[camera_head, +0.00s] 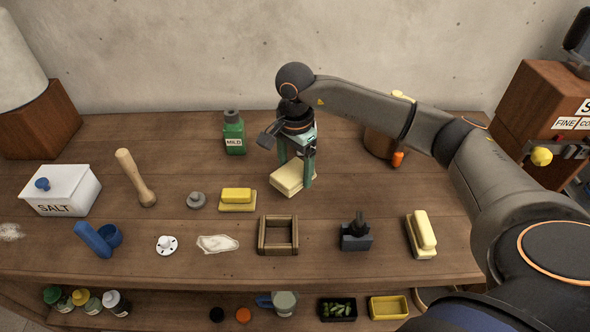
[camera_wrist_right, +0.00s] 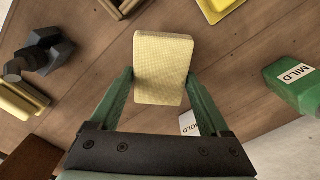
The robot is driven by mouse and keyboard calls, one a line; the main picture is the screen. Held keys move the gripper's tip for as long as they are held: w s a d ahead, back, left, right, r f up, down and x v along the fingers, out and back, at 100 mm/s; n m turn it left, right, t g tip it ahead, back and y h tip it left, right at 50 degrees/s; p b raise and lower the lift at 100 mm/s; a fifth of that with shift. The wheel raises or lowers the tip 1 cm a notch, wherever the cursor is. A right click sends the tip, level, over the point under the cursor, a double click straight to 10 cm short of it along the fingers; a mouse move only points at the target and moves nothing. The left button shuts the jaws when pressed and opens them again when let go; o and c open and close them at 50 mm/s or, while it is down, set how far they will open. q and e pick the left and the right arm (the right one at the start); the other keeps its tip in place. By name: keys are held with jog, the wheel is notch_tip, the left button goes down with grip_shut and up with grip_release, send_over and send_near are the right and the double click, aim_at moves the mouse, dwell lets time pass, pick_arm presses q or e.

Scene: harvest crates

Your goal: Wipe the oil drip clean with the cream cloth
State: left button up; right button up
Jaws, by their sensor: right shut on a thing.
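The cream cloth (camera_head: 288,181) is a thick pale block near the middle of the table, at or just above the wood; I cannot tell whether it touches. My right gripper (camera_head: 297,168) is over it with a green finger on either side, shut on it. In the right wrist view the cloth (camera_wrist_right: 163,70) sits between the two fingers of the same gripper (camera_wrist_right: 160,80). I cannot make out the oil drip; the cloth or gripper may hide it. My left gripper is not in view.
A green MILD bottle (camera_head: 234,135) stands left of the gripper. A yellow block on a tray (camera_head: 238,207) and a wooden frame (camera_head: 278,250) are nearby in front. A dark clamp-like object (camera_head: 356,238) stands front right. A brown pot (camera_head: 379,144) is behind my right arm.

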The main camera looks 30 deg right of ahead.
jog(key=shift+r+p, duration=0.5)
jog(key=shift+r, duration=0.6)
jog(key=shift+s, duration=0.1)
